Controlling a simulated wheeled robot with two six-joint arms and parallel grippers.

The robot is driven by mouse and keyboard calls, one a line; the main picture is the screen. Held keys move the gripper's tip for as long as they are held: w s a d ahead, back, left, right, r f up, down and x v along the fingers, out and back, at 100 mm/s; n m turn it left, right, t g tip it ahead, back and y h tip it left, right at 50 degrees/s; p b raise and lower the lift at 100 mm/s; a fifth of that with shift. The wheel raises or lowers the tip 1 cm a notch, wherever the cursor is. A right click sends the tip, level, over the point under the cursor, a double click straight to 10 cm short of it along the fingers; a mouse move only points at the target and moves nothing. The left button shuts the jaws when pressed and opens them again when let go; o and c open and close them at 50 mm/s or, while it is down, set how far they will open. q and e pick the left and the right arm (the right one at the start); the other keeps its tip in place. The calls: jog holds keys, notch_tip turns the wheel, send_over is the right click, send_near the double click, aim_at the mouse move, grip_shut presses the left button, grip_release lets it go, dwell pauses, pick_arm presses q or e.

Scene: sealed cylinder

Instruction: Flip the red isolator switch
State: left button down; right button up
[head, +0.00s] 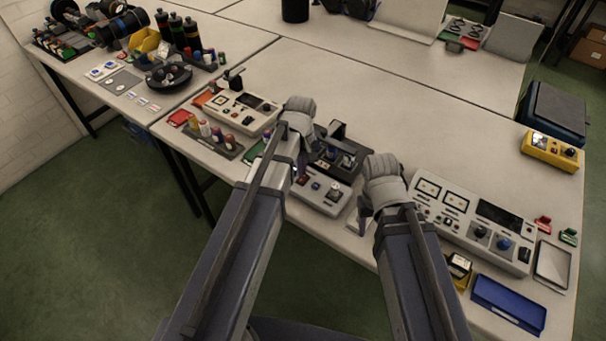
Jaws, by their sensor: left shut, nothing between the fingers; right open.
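A grey control box (322,197) sits near the front edge of the table, between my two arms. It carries small red and blue controls and a dark knob. I cannot tell for certain which control is the red isolator switch. My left gripper (301,172) is shut and empty, close over the left end of this box; my own arm hides part of it. I cannot tell whether it touches the box. My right gripper (362,216) is open and empty, just right of the box by the table's front edge. Its fingers are partly hidden by its wrist.
A long grey panel (470,222) with dials and knobs stands right of my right arm. A blue tray (508,306) and a yellow box (550,150) are further right. The table's middle behind is clear.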

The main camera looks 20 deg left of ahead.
aim_at(301, 180)
pick_arm(q)
notch_tip(301, 180, up, 5)
jog(key=p, duration=0.4)
jog(key=shift+f, duration=0.15)
jog(key=s+d+m+y, duration=0.1)
jog(key=s+d+m, duration=0.9)
jog(key=s, duration=0.4)
jog(key=shift+s+d+m, duration=0.15)
jog(key=shift+d+m, duration=0.1)
jog(key=shift+m, duration=0.65)
jog(key=c, duration=1.6)
grip_release()
